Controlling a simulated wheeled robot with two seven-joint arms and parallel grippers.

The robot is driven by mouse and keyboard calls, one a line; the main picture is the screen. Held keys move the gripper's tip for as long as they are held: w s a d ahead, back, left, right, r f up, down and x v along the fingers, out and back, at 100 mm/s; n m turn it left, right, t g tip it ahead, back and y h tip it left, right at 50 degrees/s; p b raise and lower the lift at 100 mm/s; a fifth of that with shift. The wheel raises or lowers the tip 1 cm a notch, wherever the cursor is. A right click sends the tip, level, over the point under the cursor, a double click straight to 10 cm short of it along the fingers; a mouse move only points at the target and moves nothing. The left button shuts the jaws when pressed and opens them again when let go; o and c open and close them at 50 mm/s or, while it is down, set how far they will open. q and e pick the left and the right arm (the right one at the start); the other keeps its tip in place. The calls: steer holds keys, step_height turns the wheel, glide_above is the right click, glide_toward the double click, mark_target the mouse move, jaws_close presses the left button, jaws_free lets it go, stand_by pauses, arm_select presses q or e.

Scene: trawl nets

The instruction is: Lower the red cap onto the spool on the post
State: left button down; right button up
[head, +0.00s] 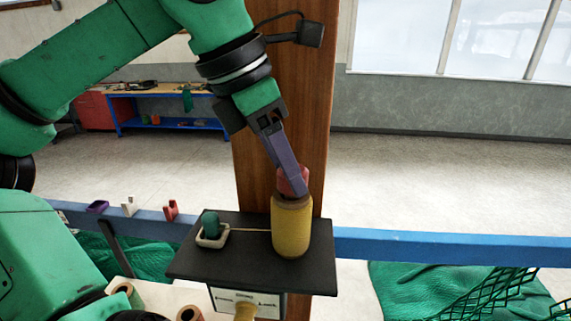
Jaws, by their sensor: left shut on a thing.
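The yellow spool (291,232) stands upright on the black shelf (235,277) in front of the wooden pillar. The post inside the spool is hidden. The red cap (291,184) is at the spool's top, partly covered by the fingers. My left gripper (290,178) comes down from the upper left, tilted, and is shut on the cap. The cap's lower edge meets the spool's top in the picture; I cannot tell whether it is seated or just above. My right gripper is not in view.
A green piece (210,224) stands in a small pale tray (213,240) on the shelf, with a yellow strand running to the spool. A blue rail (440,247) carries small purple, white and red clips at left. Green netting (415,290) hangs below.

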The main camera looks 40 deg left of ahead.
arm_select(q)
steer(key=shift+f, duration=0.25)
steer(key=shift+c, duration=1.1)
jaws_free()
steer(key=shift+r, duration=0.1)
steer(key=v, duration=1.4)
steer(key=shift+r, duration=0.2)
steer(key=shift+a, duration=0.1)
